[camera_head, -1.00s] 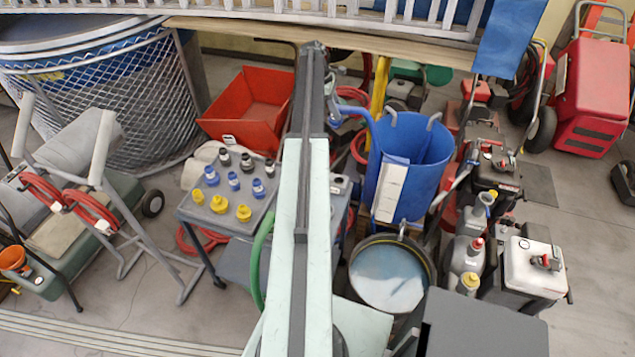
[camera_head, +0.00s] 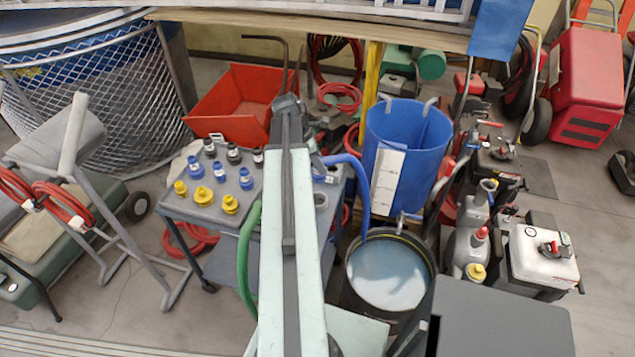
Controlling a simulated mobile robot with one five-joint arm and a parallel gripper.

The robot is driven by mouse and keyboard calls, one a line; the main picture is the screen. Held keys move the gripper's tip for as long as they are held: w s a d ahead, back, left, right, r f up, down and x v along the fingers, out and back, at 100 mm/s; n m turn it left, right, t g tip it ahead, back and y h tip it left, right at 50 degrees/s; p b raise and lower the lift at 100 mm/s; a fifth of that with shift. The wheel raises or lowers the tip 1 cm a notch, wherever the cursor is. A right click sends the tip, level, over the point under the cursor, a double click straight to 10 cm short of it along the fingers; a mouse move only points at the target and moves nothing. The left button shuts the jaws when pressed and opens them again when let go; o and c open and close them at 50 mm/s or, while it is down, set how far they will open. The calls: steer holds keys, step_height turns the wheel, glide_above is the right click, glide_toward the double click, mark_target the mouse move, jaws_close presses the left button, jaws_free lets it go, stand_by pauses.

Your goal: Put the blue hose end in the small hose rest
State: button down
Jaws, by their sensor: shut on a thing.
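The blue hose (camera_head: 363,190) rises out of the round dark tub of water and bends left at the top. Its end is at my gripper (camera_head: 317,147), just right of my arm's far end and above the back of the grey cart. My gripper is shut on the hose end; my arm hides part of the jaws. A small grey open-topped cylinder (camera_head: 320,201), which looks like the small hose rest, stands on the cart top right of my arm. It is nearer than the hose end and apart from it.
The cart (camera_head: 245,206) carries several yellow, blue and black fittings left of my arm. A green hose (camera_head: 243,262) hangs beside it. The water tub (camera_head: 430,254) and a tall blue bin (camera_head: 412,150) stand at right; a red bin (camera_head: 240,92) is behind.

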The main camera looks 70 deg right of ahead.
mark_target(316, 177)
steer(key=shift+s+a+f+n, duration=0.15)
steer(key=shift+a+f, duration=0.15)
steer(key=shift+a, duration=0.3)
steer(key=shift+s+a+f+n, duration=0.15)
steer(key=shift+a+f, duration=0.1)
steer(key=shift+a, duration=0.35)
steer(key=shift+f, duration=0.1)
steer(key=shift+f+b, duration=2.2)
steer(key=shift+b, duration=0.25)
steer(key=shift+f+b, duration=2.25)
steer(key=c, duration=0.9)
jaws_free()
steer(key=shift+r, duration=0.1)
steer(key=shift+w, duration=0.1)
steer(key=p+v, duration=0.7)
steer(key=shift+r, duration=0.35)
